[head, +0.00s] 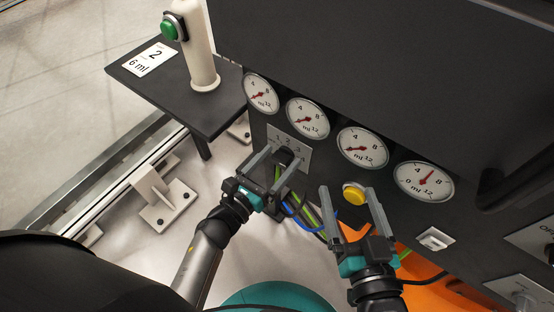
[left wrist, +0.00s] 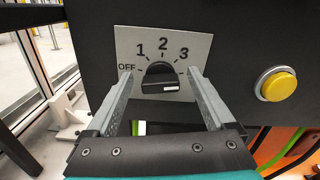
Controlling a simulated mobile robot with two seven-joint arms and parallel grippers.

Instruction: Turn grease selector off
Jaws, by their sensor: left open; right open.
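The grease selector is a black knob (left wrist: 160,78) on a pale plate (left wrist: 193,48) marked OFF, 1, 2 and 3. A white mark shows on the knob's lower right face; I cannot tell for certain which setting it points to. The plate also shows in the head view (head: 273,132), with the knob partly hidden by my gripper. My left gripper (left wrist: 160,73) is open, with one finger on each side of the knob; contact is not clear. It also shows in the head view (head: 284,152). My right gripper (head: 346,189) is open and empty, its fingers near the yellow button.
A yellow button (head: 354,193) sits right of the selector. Several round gauges (head: 308,118) line the dark panel above. Green and blue cables (head: 304,216) hang below. A side shelf (head: 190,112) carries a white post with a green button (head: 172,27) and a "2 6 ml" card (head: 150,59).

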